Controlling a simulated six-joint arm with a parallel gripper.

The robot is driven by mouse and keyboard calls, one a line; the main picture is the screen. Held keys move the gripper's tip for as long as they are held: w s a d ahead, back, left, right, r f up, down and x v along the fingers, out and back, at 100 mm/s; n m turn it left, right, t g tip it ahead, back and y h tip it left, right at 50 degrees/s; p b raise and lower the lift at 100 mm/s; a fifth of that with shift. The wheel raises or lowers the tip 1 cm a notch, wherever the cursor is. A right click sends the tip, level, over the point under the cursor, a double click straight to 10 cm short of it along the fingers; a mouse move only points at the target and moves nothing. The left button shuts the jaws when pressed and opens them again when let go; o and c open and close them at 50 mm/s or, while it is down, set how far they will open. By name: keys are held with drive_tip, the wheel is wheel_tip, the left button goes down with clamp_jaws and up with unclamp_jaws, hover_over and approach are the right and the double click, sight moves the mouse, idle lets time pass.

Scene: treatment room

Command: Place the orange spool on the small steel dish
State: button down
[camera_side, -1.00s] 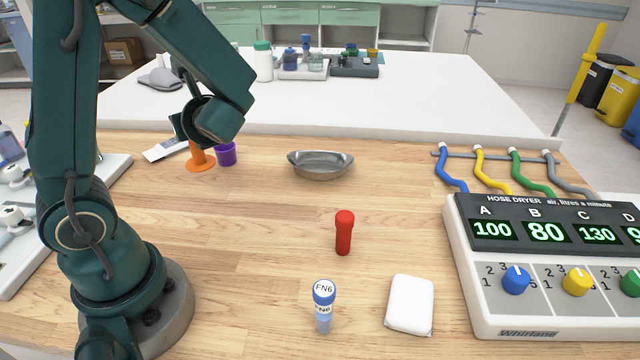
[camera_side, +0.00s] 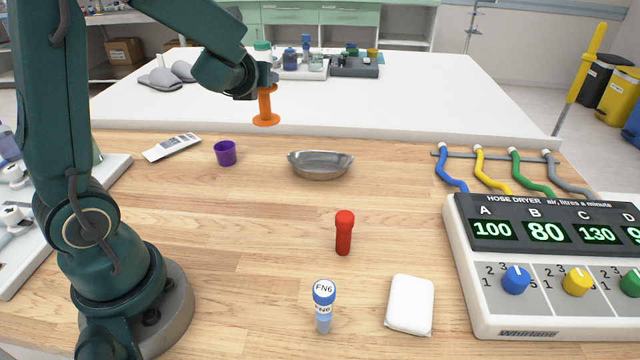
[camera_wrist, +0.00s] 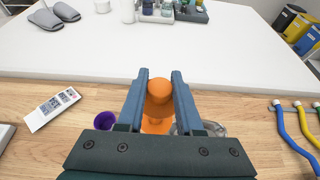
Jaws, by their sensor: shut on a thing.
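The orange spool (camera_side: 266,108) hangs upright in the air in the side view, with its lower flange clear of the table. My gripper (camera_side: 268,82) is shut on its upper part. In the wrist view the spool (camera_wrist: 158,98) sits between the two fingers of my gripper (camera_wrist: 160,88). The small steel dish (camera_side: 320,166) rests on the wooden table, lower and to the right of the spool in the side view. In the wrist view the dish (camera_wrist: 214,129) is mostly hidden behind the right finger and gripper body.
A purple cup (camera_side: 225,153) stands left of the dish, with a white packet (camera_side: 172,147) beyond it. The hose dryer (camera_side: 560,270) is at right.

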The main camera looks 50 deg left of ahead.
drive_tip(key=w+d+f, duration=0.7)
drive_tip(key=f, duration=0.3)
drive_tip(key=shift+w+d+f, duration=0.35)
drive_tip(key=shift+f, duration=0.55)
drive_tip(key=c, duration=0.6)
unclamp_jaws()
drive_tip(key=shift+o, duration=0.2)
drive_tip(key=shift+r, duration=0.1)
